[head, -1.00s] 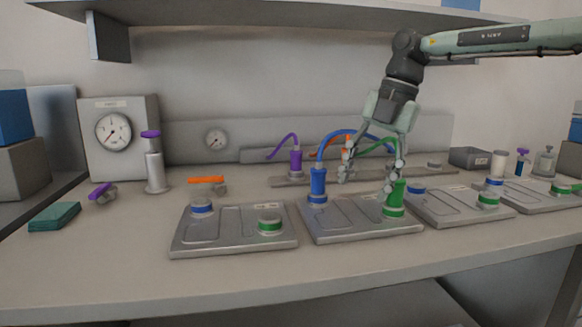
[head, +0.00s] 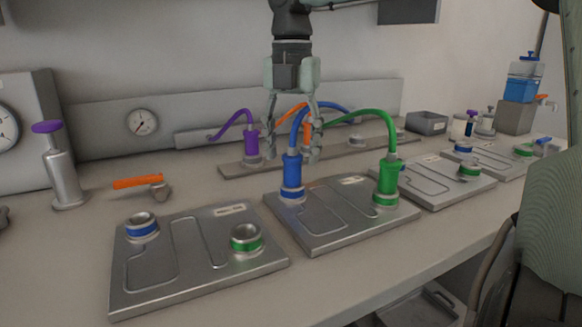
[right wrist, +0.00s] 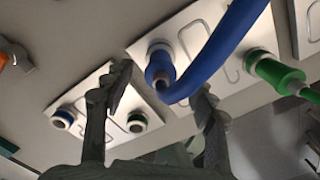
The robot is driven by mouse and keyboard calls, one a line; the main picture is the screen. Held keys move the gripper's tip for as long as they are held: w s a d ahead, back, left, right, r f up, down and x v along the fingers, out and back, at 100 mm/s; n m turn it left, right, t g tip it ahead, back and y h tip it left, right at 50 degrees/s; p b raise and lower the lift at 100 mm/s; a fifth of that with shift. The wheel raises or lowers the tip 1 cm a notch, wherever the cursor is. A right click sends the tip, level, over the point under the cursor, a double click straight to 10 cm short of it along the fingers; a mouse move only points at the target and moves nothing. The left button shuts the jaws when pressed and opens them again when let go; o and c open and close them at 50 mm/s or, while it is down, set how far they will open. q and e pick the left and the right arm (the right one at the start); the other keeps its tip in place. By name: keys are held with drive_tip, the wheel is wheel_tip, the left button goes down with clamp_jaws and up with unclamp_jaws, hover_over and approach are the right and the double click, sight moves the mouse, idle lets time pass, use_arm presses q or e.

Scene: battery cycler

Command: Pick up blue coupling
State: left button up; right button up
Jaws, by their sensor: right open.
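The blue coupling (head: 291,170) stands upright on the blue-ringed port at the left of the middle metal plate (head: 330,232), with a blue hose rising from its top and arching to the right. My right gripper (head: 292,150) is open and points down, its fingers at the height of the coupling's top and hose. In the right wrist view the blue coupling (right wrist: 160,66) shows beyond and between the two spread fingers (right wrist: 158,95), with nothing gripped. Whether a finger touches the hose, I cannot tell. My left gripper is not in view.
A green coupling (head: 388,178) with a green hose stands on the same plate, to the right. Purple (head: 252,143) and orange hoses rise behind, near my gripper. A plate (head: 190,290) with open ports lies at the left.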

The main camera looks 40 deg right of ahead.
sight(292, 163)
wheel_tip(292, 163, down, 3)
drive_tip(key=shift+f, duration=0.1)
drive_tip(key=shift+c, duration=0.2)
drive_tip(key=c, duration=0.7)
clamp_jaws()
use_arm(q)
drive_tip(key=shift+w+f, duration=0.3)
